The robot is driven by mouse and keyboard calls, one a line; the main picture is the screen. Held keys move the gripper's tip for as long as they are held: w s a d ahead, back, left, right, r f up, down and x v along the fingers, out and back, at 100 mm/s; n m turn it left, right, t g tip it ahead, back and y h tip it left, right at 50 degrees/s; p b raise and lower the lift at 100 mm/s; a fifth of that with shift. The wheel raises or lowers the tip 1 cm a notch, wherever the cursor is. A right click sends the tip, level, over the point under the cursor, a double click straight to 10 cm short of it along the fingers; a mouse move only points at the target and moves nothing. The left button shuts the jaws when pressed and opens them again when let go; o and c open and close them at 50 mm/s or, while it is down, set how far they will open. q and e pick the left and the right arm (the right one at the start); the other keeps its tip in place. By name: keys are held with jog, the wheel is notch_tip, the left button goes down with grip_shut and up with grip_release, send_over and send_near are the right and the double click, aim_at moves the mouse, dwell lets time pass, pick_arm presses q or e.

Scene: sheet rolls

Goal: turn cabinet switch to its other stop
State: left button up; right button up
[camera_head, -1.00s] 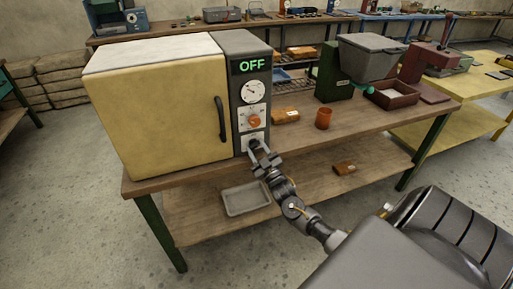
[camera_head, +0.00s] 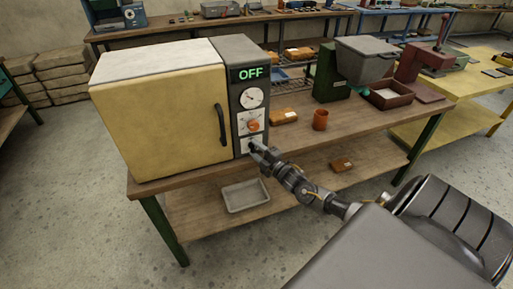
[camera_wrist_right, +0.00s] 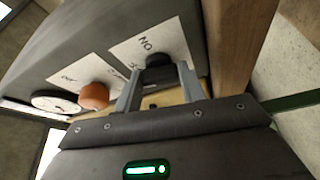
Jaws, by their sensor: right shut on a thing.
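The cabinet (camera_head: 165,115) is a cream box with a dark grey control panel (camera_head: 238,95) on its right side. The panel's green display (camera_head: 251,73) reads OFF. The switch is a black knob (camera_wrist_right: 158,70) on the lowest white plate (camera_wrist_right: 150,42), which has lettering beside the knob. My right gripper (camera_head: 257,147) is at this plate, and the switch is mostly hidden there in the head view. In the right wrist view my right gripper (camera_wrist_right: 160,82) has one finger on each side of the knob and is shut on it. My left gripper is not in view.
Above the switch are an orange knob (camera_head: 253,125) and a round dial (camera_head: 252,97). The cabinet door has a dark handle (camera_head: 220,124). An orange cup (camera_head: 320,120) stands on the workbench (camera_head: 345,133) to the right. A grey tray (camera_head: 246,195) lies on the lower shelf.

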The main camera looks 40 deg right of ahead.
jog(key=shift+n+g+p, duration=0.4)
jog(key=shift+n+p, duration=0.15)
jog(key=shift+n, duration=0.45)
jog(key=o, duration=1)
jog(key=s, duration=0.3)
jog(key=s+b, duration=0.1)
jog(key=s, duration=0.6)
jog(key=shift+s+d+b, duration=0.3)
jog(key=shift+s, duration=0.1)
